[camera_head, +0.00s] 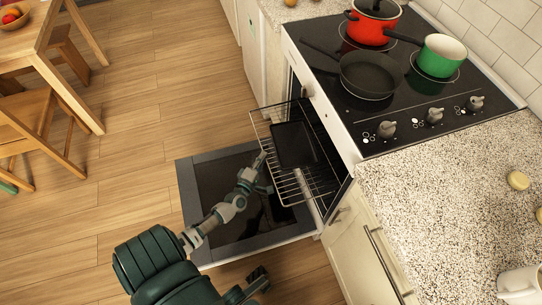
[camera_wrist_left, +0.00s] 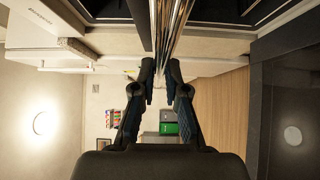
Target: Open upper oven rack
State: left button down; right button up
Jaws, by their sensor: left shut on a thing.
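The oven door (camera_head: 195,200) is folded down flat in the head view. A wire oven rack (camera_head: 262,124) sticks out of the oven over the door, with a dark tray (camera_head: 294,145) on it. My left gripper (camera_head: 264,160) is at the rack's outer edge and shut on it. In the left wrist view its two fingers (camera_wrist_left: 160,84) meet near the end of the rack wires (camera_wrist_left: 172,25). The fingers hide the exact contact.
The stove top (camera_head: 400,100) above the oven carries a black pan (camera_head: 368,76), a red pot (camera_head: 370,27) and a green pot (camera_head: 440,56). A speckled counter (camera_head: 440,200) lies to the right. The wooden floor (camera_head: 150,110) to the left is clear up to the chair (camera_head: 42,125).

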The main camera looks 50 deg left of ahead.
pick_arm(q)
jog(key=shift+s+a, duration=0.35)
jog(key=shift+a, duration=0.1)
jog(key=c, duration=1.2)
grip_release()
jog(key=shift+w+a+f, duration=0.1)
jog(key=shift+a+f, duration=0.05)
jog(key=shift+f, duration=0.05)
jog(key=v, duration=1.2)
pick_arm(e)
jog(key=shift+a, duration=0.3)
pick_arm(q)
jog(key=shift+f, duration=0.1)
pick_arm(e)
jog(key=shift+d, duration=0.1)
jog(key=shift+w, duration=0.1)
